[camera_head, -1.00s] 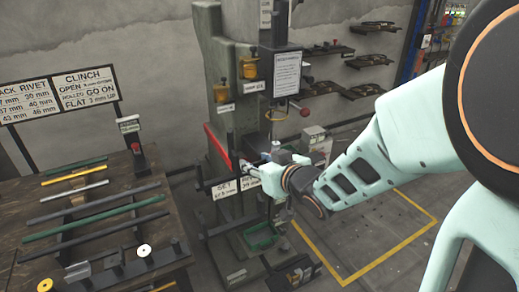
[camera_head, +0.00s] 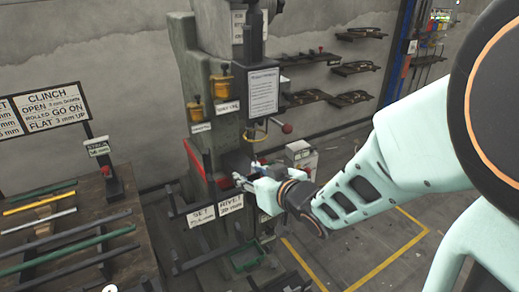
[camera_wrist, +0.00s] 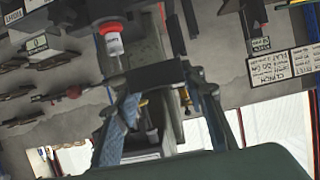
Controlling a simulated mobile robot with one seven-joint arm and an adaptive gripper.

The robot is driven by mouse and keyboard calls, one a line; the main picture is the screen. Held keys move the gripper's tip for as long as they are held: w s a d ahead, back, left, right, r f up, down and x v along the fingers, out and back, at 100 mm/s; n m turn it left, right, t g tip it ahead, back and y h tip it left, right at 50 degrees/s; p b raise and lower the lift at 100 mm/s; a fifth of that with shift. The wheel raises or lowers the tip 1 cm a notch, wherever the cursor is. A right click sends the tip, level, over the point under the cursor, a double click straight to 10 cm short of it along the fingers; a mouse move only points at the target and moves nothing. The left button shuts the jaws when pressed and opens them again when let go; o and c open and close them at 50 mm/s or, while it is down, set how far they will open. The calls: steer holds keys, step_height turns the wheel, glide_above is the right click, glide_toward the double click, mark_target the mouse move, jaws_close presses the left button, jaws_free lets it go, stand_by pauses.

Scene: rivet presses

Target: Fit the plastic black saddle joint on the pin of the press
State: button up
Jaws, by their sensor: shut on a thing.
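The press (camera_head: 195,80) is a tall grey-green machine in the middle of the head view, with a dark vertical ram (camera_head: 254,60) at its front. My gripper (camera_head: 240,180) reaches from the right to the working area below the ram. In the wrist view my gripper (camera_wrist: 165,85) is shut on a dark bar-like piece, the black saddle joint (camera_wrist: 158,76), which spans between the fingertips.
SET and RIVET signs (camera_head: 215,212) stand on a rail in front of the press. A workbench with several bars (camera_head: 80,240) is at the left. Yellow oilers (camera_head: 222,88) and a red-knobbed lever (camera_head: 287,128) are on the press. Shelves (camera_head: 358,68) hang behind. Open floor lies at the right.

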steer(key=shift+w, duration=0.1)
steer(key=shift+w+a+f+p, duration=0.15)
steer(key=shift+w+p, duration=0.15)
steer(key=shift+w, duration=2.2)
steer(key=shift+w+a+f+p, duration=0.15)
steer(key=shift+w+p, duration=0.2)
steer(key=shift+w, duration=2.2)
steer(key=shift+w+a+f+p, duration=0.15)
steer(key=shift+w+p, duration=0.15)
steer(key=shift+w, duration=2.2)
steer(key=shift+d+f+b, duration=0.15)
steer(key=shift+f+b, duration=1.5)
steer(key=shift+f, duration=0.35)
steer(key=o, duration=1.1)
steer(key=shift+r, duration=0.1)
steer(key=v, duration=1.2)
